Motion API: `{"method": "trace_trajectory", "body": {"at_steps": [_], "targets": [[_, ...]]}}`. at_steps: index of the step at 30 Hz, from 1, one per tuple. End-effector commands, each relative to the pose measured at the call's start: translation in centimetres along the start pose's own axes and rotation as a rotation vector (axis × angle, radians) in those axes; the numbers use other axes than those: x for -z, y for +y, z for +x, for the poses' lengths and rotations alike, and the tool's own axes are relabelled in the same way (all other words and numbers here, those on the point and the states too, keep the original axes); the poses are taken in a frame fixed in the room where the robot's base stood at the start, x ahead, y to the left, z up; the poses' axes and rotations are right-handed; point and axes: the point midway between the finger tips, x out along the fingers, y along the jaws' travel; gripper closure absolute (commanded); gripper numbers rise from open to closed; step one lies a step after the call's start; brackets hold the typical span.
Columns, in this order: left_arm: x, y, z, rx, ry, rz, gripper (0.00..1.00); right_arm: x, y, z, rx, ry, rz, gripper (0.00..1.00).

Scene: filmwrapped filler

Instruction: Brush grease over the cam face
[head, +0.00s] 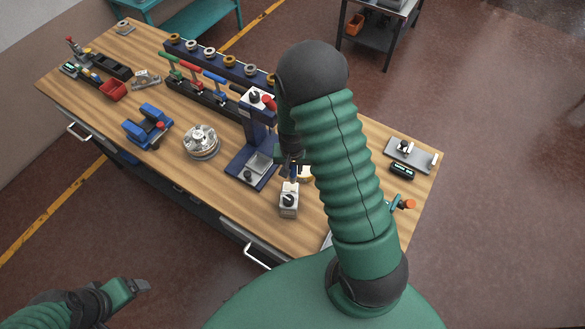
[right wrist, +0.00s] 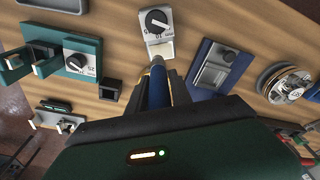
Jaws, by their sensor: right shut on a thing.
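My right gripper (head: 290,163) hangs over the bench, just behind a small pale block with a black dial (head: 289,200). In the right wrist view its jaws (right wrist: 158,82) are shut on a slim blue-grey thing (right wrist: 158,90), perhaps the brush handle; its tip is hard to make out. The thing points toward the pale block, and I cannot tell whether they touch. A round silver metal piece (head: 200,142) with raised parts lies left of the gripper. I cannot tell which piece bears the cam face. My left gripper (head: 140,285) is low at the left, off the bench; its jaw gap is unclear.
A blue stand with a dial (head: 252,165) rises close left of my right gripper. A rack of coloured-handled tools (head: 205,85) runs along the back. A blue fixture (head: 147,127) sits at the left. A grey plate (head: 411,153) lies at the right end.

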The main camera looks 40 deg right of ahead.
Motion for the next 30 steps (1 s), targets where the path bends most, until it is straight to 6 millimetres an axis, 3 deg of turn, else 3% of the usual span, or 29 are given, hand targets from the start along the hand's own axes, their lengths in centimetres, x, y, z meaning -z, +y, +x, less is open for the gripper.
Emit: {"method": "trace_trajectory", "body": {"at_steps": [1,4,13,22,30], "targets": [[0.2,0.0,-1.0,0.000,0.000,0.000,0.18,0.2,0.0,-1.2,0.000,0.001,0.000,1.00],[0.4,0.0,-1.7,0.000,0.000,0.000,0.18,0.3,0.0,-2.1,0.000,0.001,0.000,1.00],[0.4,0.0,-1.6,0.000,0.000,0.000,0.18,0.3,-0.1,-2.0,0.000,0.000,0.000,1.00],[0.9,0.0,-4.0,0.000,0.000,0.000,0.18,0.6,0.0,-5.0,0.000,0.000,0.000,1.00],[0.9,0.0,-3.9,0.000,0.000,0.000,0.18,0.7,-0.1,-4.9,0.000,-0.001,0.000,1.00]]}}
